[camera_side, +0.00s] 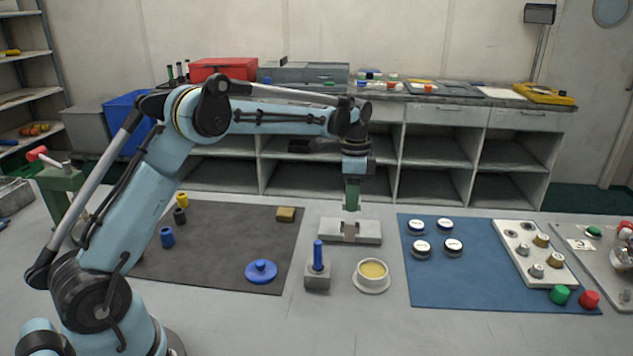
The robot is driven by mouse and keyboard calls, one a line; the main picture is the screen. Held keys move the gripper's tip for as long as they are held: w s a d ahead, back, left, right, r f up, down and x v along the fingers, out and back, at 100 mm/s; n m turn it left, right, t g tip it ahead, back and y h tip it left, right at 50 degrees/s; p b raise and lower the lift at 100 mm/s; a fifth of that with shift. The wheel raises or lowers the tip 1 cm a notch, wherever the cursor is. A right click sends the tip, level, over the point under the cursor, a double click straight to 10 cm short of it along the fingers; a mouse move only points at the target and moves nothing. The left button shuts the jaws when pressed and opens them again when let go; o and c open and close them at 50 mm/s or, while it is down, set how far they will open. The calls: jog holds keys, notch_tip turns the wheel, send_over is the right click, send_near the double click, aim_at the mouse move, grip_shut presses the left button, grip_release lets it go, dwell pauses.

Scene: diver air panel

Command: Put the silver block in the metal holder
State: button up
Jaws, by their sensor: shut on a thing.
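My gripper (351,207) points straight down, its green fingers shut on the silver block, which is mostly hidden between them. The metal holder (371,232) is a low, pale grey block with a slot in its middle. It stands on the bench between the dark mat and the blue mat. The fingertips are directly over the slot, very close to the holder's top. A small greyish-brown shape shows in the slot below the fingers. I cannot tell whether it is the silver block's lower end or the slot's inside.
The blue mat (470,285) on the right holds several round gauges.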

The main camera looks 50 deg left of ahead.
jog(key=shift+f, duration=2.85)
jog(key=shift+f, duration=0.6)
jog(key=o, duration=1.1)
jog(key=shift+a, duration=0.1)
jog(key=shift+c, duration=0.2)
jog(key=c, duration=0.3)
jog(key=shift+r, duration=0.1)
jog(key=o, duration=0.3)
jog(key=shift+r, duration=3.75)
jog(key=shift+s+r, duration=0.1)
